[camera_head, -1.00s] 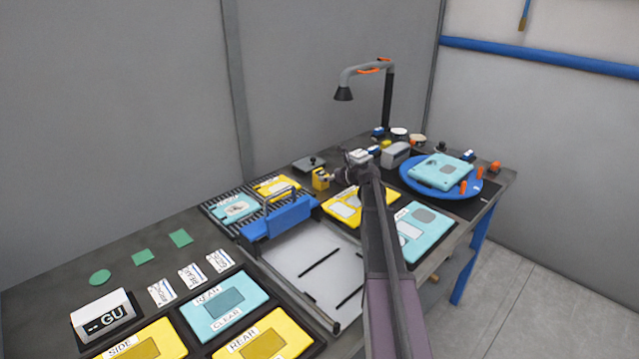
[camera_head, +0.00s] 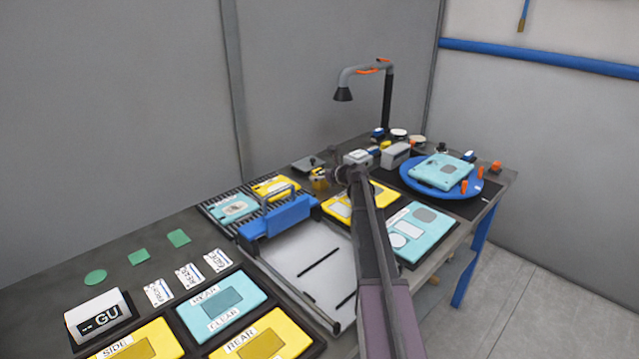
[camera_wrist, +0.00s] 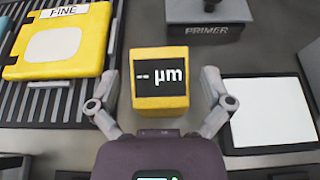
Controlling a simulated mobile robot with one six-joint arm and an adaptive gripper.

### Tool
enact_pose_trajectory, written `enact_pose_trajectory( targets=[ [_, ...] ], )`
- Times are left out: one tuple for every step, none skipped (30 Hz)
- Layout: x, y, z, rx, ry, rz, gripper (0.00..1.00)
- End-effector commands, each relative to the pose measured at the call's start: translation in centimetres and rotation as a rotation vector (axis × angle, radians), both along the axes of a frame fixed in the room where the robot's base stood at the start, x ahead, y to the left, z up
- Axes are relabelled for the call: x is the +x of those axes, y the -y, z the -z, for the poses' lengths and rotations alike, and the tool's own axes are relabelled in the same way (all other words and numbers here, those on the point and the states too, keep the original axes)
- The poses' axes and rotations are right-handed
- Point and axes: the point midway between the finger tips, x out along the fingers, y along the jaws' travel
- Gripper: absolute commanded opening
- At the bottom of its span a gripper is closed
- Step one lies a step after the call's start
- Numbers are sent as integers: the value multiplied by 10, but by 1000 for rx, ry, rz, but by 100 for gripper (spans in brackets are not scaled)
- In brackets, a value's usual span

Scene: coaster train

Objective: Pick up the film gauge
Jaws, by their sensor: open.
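The film gauge (camera_wrist: 160,88) is a small yellow block with a black display reading "-- µm". In the wrist view it sits upright on the dark bench, at the centre. My gripper (camera_wrist: 161,80) is open, one finger on each side of the gauge, with a visible gap on both sides. I cannot tell how far above the bench the fingertips are. In the head view the gauge (camera_head: 318,183) is partly hidden behind my gripper (camera_head: 326,174).
A yellow "FINE" pad (camera_wrist: 62,42) lies on the ribbed rack (camera_wrist: 38,103) to the left. The grey "PRIMER" block (camera_wrist: 205,20) stands behind the gauge. A white panel (camera_wrist: 268,112) lies close on the right.

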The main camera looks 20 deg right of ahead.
Motion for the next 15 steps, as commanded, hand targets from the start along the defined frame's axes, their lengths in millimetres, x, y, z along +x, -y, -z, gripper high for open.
enact_pose_trajectory(
  targets=[
    [0, 0, 0, 0, 0, 0, 100],
    [0, 0, 0, 0, 0, 0, 100],
    [0, 0, 0, 0, 0, 0, 100],
    [0, 0, 0, 0, 0, 0, 100],
    [0, 0, 0, 0, 0, 0, 100],
    [0, 0, 0, 0, 0, 0, 100],
    [0, 0, 0, 0, 0, 0, 100],
    [0, 0, 0, 0, 0, 0, 100],
    [0, 0, 0, 0, 0, 0, 100],
    [0, 0, 0, 0, 0, -1, 100],
    [0, -1, 0, 0, 0, -1, 100],
    [0, -1, 0, 0, 0, -1, 97],
    [0, -1, 0, 0, 0, -1, 88],
    [0, -1, 0, 0, 0, -1, 79],
    [0, -1, 0, 0, 0, -1, 67]
  ],
)
